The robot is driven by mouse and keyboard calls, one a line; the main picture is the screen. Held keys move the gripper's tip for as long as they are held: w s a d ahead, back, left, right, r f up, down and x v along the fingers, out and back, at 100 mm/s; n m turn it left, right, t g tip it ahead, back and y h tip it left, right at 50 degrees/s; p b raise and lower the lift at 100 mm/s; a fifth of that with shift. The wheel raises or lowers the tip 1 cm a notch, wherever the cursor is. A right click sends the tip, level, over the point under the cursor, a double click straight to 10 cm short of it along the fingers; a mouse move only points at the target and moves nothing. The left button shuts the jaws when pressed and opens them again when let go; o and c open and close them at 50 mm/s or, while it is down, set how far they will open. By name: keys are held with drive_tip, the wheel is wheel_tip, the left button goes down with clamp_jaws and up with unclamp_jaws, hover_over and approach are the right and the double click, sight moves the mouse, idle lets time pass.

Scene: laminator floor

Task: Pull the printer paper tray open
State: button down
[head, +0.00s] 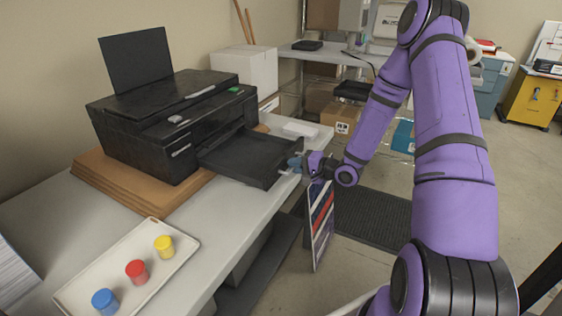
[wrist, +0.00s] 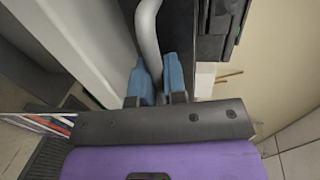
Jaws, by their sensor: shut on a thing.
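The black printer (head: 175,120) stands on a brown board on the table. Its black paper tray (head: 250,156) sticks out from the front toward the table's edge. My gripper (head: 295,161) is at the tray's outer end. In the wrist view, the blue fingertips of my gripper (wrist: 158,80) are shut on a pale, curved handle (wrist: 148,30) of the tray. The part of the handle between the fingers is hidden.
A cream tray (head: 165,265) with blue, red and yellow jars sits at the table's near end. A white box (head: 245,68) stands behind the printer. A striped panel (head: 320,225) leans below the table edge.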

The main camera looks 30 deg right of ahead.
drive_tip(key=shift+s+d, duration=0.35)
drive_tip(key=shift+s, duration=0.1)
drive_tip(key=c, duration=1.2)
unclamp_jaws()
drive_tip(key=v, duration=1)
drive_tip(key=shift+s+d, duration=0.2)
drive_tip(key=shift+s, duration=0.1)
